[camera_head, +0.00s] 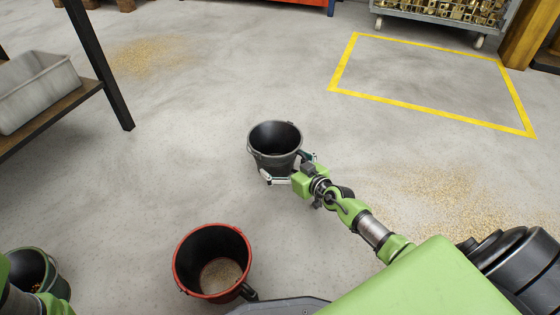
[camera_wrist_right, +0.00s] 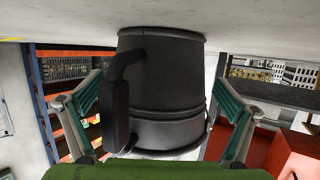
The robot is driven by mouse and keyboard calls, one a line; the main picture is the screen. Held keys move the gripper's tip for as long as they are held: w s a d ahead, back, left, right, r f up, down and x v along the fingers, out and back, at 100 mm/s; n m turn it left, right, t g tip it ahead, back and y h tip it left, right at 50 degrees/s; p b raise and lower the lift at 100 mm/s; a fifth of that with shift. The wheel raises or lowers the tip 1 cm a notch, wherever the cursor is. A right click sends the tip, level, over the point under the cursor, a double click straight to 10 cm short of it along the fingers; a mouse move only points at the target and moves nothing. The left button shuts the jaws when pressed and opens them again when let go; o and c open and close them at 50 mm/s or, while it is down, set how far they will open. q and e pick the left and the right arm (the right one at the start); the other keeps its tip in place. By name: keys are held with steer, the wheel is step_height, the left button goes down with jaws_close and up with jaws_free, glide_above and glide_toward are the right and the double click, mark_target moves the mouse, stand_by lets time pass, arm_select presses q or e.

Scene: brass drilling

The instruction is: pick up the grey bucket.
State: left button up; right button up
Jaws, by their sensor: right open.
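The grey bucket (camera_head: 270,160) stands upright on the floor near the middle of the head view. It is dark and looks empty. My right gripper (camera_head: 285,168) is at its near right side, with its fingers spread around the lower wall. In the right wrist view, which is upside down, the bucket (camera_wrist_right: 170,75) fills the space between the two open fingers (camera_wrist_right: 160,95). A black handle grip (camera_wrist_right: 117,100) hangs against its side. I cannot tell whether either finger touches the wall. My left gripper is not in view; only part of that arm shows at the lower left.
A red-rimmed bucket (camera_head: 214,262) with pale chips stands nearer. A dark green bucket (camera_head: 38,272) is at the lower left. A table with a grey bin (camera_head: 38,90) is at left. A yellow floor outline (camera_head: 430,108) and a metal cart (camera_head: 450,25) lie behind. Chips litter the floor.

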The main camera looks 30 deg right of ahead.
steer(key=shift+w+f, duration=0.15)
steer(key=shift+w, duration=0.2)
jaws_close()
steer(key=shift+r, duration=0.2)
